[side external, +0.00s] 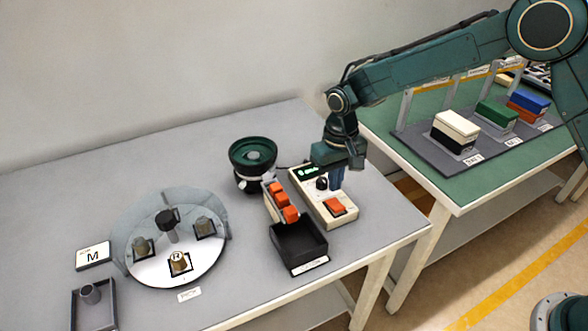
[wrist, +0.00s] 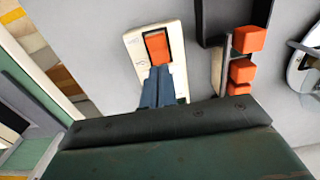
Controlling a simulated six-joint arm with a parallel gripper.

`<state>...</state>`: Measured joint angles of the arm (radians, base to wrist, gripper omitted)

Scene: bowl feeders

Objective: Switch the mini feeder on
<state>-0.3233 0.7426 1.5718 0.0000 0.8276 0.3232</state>
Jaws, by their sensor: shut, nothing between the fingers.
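The mini feeder is a dark green round bowl (side external: 253,156) on the grey table in the side view. A track beside it holds several orange blocks (side external: 287,212), also visible in the wrist view (wrist: 247,39). Its cream control box (side external: 343,216) has a lit green display (side external: 306,172), a black knob (side external: 322,183) and an orange rocker switch (side external: 335,207). My gripper (side external: 336,186) is shut and empty just above the box, between knob and switch. In the wrist view its blue fingertips (wrist: 158,72) reach the near edge of the orange switch (wrist: 157,47); I cannot tell if they touch.
A black open bin (side external: 299,246) stands at the end of the track. A round dial plate (side external: 205,262) with several posts lies to the left, near an M card (side external: 93,255). A green table (side external: 475,180) with coloured boxes is at right.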

